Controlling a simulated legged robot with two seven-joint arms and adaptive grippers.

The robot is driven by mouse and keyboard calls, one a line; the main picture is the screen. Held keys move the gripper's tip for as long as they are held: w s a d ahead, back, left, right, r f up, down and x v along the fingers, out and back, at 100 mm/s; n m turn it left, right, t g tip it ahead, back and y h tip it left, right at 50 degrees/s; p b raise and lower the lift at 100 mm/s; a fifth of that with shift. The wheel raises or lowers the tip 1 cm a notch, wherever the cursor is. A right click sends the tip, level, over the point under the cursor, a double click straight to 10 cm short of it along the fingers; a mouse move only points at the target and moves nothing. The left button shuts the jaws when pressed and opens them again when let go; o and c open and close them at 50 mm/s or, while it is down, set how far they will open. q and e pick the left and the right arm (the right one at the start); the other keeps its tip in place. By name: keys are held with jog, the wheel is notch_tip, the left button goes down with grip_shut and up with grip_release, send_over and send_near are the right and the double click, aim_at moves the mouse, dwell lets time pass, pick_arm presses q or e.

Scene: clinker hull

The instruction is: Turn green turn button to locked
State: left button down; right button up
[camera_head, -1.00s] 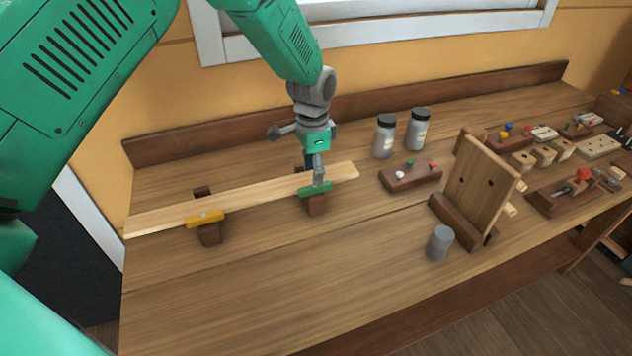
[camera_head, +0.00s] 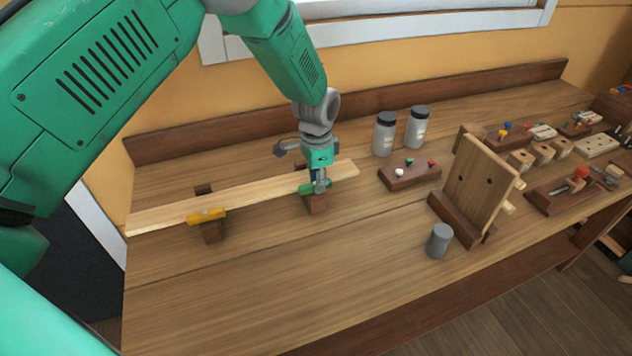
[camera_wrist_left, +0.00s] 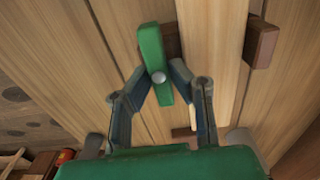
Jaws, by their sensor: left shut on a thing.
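The green turn button (camera_head: 306,190) sits on a dark wooden block (camera_head: 316,206) at the front edge of a long pale plank (camera_head: 262,191). In the left wrist view the green button (camera_wrist_left: 150,48) shows a round pale pivot and runs roughly along the plank (camera_wrist_left: 210,40), slightly tilted. My left gripper (camera_head: 320,188) is shut on the green button; in the wrist view its fingers (camera_wrist_left: 157,82) flank the button's near half. The fingers partly hide the button in the head view. My right gripper is not in view.
A yellow turn button (camera_head: 206,215) sits on another block left along the plank. To the right are two jars (camera_head: 384,134), a small block with coloured pegs (camera_head: 409,175), an upright wooden board (camera_head: 478,183) and a grey cup (camera_head: 440,241). The bench front is clear.

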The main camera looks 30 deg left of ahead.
pick_arm(q)
jog(key=shift+s+a+f, duration=0.15)
jog(key=shift+s, duration=0.1)
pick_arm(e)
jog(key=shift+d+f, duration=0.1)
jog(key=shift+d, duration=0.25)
